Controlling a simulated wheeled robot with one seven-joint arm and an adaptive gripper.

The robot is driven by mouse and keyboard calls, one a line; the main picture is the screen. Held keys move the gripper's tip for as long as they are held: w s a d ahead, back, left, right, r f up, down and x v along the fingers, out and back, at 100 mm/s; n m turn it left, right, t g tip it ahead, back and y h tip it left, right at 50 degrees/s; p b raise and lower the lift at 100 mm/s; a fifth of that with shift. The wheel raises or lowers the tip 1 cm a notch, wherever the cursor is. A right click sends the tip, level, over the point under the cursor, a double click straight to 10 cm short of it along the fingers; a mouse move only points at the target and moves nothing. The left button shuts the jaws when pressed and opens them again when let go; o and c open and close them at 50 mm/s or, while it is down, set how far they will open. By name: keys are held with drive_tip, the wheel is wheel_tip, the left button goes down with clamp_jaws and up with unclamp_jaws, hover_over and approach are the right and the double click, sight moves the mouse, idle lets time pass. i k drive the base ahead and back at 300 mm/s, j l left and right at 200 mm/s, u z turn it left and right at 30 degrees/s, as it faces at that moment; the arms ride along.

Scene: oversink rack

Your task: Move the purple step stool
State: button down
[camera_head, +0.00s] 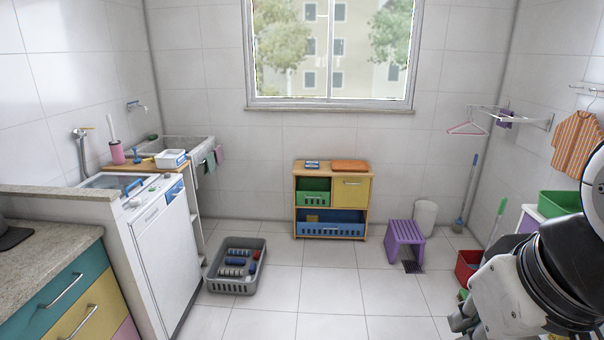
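The purple step stool (404,236) stands upright on the tiled floor, right of the wooden cabinet and in front of the back wall. Its slatted top and legs show clearly, and nothing rests on it. My gripper (462,320) is at the lower right edge of the picture, nearer the camera than the stool and well apart from it. Only part of the gripper shows, and I cannot see whether its fingers are open or shut.
A floor drain (413,267) lies by the stool, and a white bin (425,217) stands behind it. A red bucket (467,266) is to the right. The wooden cabinet (299,217) and grey crate (233,286) are left. The middle floor is clear.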

sight(398, 232)
drive_tip(key=i, duration=1.9)
drive_tip(key=i+z, duration=0.15)
drive_tip(key=i, duration=0.3)
drive_tip(key=i+j+z, duration=0.1)
drive_tip(key=i, duration=0.3)
drive_tip(key=i+j+z, duration=0.15)
drive_tip(key=i, duration=0.3)
drive_tip(key=i+j+z, duration=0.15)
drive_tip(key=i, duration=0.25)
drive_tip(key=i+j+z, duration=0.85)
drive_tip(key=i+l, duration=0.05)
drive_tip(key=i, duration=0.05)
